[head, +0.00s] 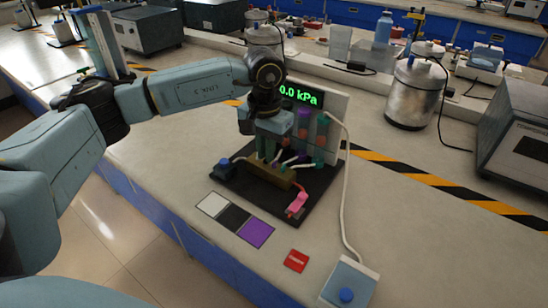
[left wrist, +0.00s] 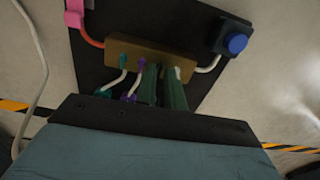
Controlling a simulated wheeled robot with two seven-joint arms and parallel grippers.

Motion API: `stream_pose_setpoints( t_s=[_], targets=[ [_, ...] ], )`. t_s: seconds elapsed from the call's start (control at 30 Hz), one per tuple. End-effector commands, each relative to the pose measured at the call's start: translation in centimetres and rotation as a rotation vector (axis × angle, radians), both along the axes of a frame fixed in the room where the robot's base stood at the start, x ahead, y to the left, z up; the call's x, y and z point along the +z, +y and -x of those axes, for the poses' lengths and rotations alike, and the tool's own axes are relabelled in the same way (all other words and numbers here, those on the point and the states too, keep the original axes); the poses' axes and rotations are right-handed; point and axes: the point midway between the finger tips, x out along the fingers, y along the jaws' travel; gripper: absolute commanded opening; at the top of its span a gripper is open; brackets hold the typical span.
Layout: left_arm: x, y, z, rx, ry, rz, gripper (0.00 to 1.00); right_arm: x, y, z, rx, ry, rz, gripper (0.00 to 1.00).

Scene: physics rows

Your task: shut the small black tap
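My left gripper (head: 267,153) reaches down over a brown manifold block (head: 270,172) on a black board (head: 240,190). In the left wrist view its two dark green fingers (left wrist: 164,88) stand close together at the block (left wrist: 120,50), with a narrow gap between them. I cannot make out a small black tap; the fingers cover part of the block. A teal tap (left wrist: 124,61) and a purple tap (left wrist: 141,64) show beside the fingers. Whether the fingers touch or grip anything is unclear. My right gripper is not in view.
A panel reading 0.0 kPa (head: 299,96) stands behind the block. A pink clip (head: 297,203) and a blue-knobbed box (head: 224,168) sit on the board. White, black and purple squares (head: 257,233), a red tag (head: 296,260) and a blue-button box (head: 347,292) lie in front.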

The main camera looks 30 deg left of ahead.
Motion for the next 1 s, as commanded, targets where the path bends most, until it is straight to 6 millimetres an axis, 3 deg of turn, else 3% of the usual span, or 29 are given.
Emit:
stream_pose_setpoints(
  t_s=[0.7,1.0],
  targets=[
    [6.1,-0.1,-0.1,0.0,-0.004,0.002,0.12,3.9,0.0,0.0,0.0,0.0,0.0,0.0],
    [6.3,-0.1,-0.1,-0.001,-0.003,0.002,0.12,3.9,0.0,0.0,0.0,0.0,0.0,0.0]
  ],
)
